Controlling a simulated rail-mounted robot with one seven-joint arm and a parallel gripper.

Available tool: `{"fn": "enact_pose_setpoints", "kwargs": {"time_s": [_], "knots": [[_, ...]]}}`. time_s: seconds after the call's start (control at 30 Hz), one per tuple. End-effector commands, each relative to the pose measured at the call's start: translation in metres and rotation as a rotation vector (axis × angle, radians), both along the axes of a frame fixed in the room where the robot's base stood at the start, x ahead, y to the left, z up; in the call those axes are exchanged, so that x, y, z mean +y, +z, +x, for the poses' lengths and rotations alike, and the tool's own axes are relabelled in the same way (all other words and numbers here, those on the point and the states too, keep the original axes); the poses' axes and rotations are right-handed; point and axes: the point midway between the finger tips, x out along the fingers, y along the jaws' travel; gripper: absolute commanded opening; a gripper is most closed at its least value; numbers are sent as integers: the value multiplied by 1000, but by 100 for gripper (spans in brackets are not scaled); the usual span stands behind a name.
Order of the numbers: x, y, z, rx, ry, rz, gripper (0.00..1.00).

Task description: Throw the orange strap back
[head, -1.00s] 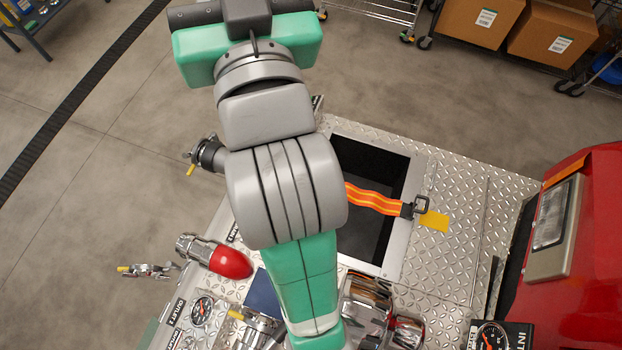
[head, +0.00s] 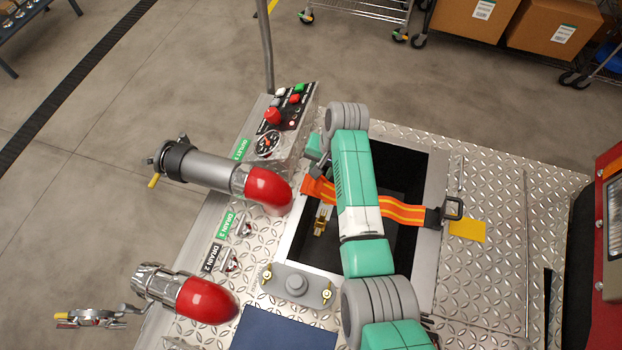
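The orange strap (head: 401,210) with yellow stripes lies across the dark square opening in the diamond-plate deck. Its right end joins a black buckle with a metal loop (head: 452,208) beside a yellow tag on the deck. Its left end (head: 318,188) is at the opening's left rim, bent upward. My arm covers the strap's middle. My gripper (head: 319,160) is only partly seen, under the end of my arm, close above or at the strap's left end. Its fingers are too hidden to show whether they touch or hold the strap.
Red-capped pipe fittings (head: 268,189) (head: 207,299) stand left of the opening. A control panel (head: 285,120) with buttons and a gauge is at its upper left. A brass fitting (head: 320,222) shows inside the opening.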

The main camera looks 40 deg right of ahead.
Motion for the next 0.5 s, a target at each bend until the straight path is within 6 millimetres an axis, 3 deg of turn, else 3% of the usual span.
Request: {"fn": "enact_pose_setpoints", "kwargs": {"time_s": [0.1, 0.23, 0.5], "knots": [[3, -28, 4, 2, 1, 1, 32], [5, -49, 9, -1, 2, -1, 32], [8, -64, 12, -1, 2, -2, 32]]}}
